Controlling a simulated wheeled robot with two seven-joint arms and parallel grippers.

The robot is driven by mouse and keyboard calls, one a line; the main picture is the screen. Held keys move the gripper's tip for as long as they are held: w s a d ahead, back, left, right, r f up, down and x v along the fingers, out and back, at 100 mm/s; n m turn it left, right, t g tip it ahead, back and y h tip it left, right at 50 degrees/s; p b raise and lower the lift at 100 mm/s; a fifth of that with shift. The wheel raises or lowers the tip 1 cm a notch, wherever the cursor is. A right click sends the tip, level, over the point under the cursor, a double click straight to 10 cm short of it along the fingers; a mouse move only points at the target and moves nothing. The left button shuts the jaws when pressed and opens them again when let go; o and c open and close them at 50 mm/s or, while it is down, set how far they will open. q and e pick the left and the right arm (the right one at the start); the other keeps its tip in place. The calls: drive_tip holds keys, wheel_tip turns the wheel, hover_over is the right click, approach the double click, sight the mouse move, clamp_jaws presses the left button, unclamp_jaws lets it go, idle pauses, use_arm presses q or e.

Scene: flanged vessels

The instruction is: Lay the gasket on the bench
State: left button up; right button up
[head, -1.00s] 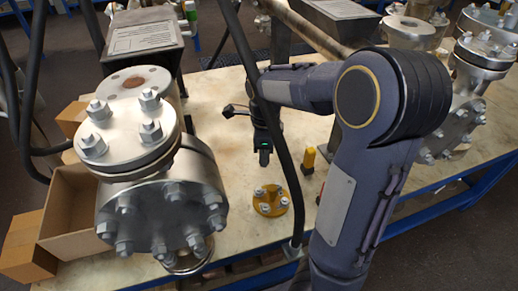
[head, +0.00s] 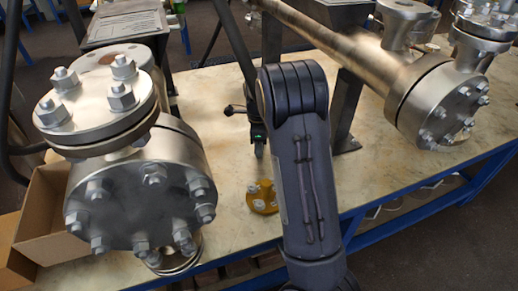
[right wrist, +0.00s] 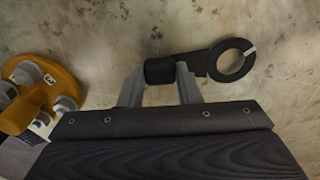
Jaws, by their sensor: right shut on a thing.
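My right gripper (head: 259,148) points down over the bench (head: 205,95), just behind a small yellow bolted flange. In the right wrist view my right gripper (right wrist: 158,72) is shut on the black stub of a flat black ring (right wrist: 232,60), which looks to be the gasket. The ring sticks out to the right of the fingers and has a small pale mark on its edge. Pale bench surface shows beneath it. I cannot tell whether it touches the bench. My left gripper is not in view.
The yellow flange (head: 262,196) also shows in the right wrist view (right wrist: 38,90). A large bolted steel vessel (head: 140,190) stands at left by a cardboard box (head: 45,215). Another flanged vessel (head: 435,100) lies at right. Bench between them is mostly clear.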

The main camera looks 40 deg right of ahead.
drive_tip(key=shift+f, duration=0.35)
drive_tip(key=shift+f, duration=0.1)
drive_tip(key=o, duration=0.8)
drive_tip(key=shift+o, duration=0.2)
wheel_tip(320, 180, up, 12)
drive_tip(key=p, duration=0.4)
drive_tip(key=s+a+r+n+t+y, duration=0.2)
drive_tip(key=s+a+r+n, duration=0.1)
drive_tip(key=s+a+n, duration=0.45)
drive_tip(key=s+a+r+n+t+y, duration=0.2)
drive_tip(key=s+a+r+n, duration=0.1)
drive_tip(key=s+a+n, duration=0.5)
drive_tip(key=s+a+f+n+t, duration=0.1)
drive_tip(key=s+a+f+n, duration=0.2)
drive_tip(key=s+n, duration=0.6)
drive_tip(key=shift+s+a+f+t, duration=0.15)
drive_tip(key=shift+s+a+t, duration=0.15)
drive_tip(key=shift+s+a, duration=0.65)
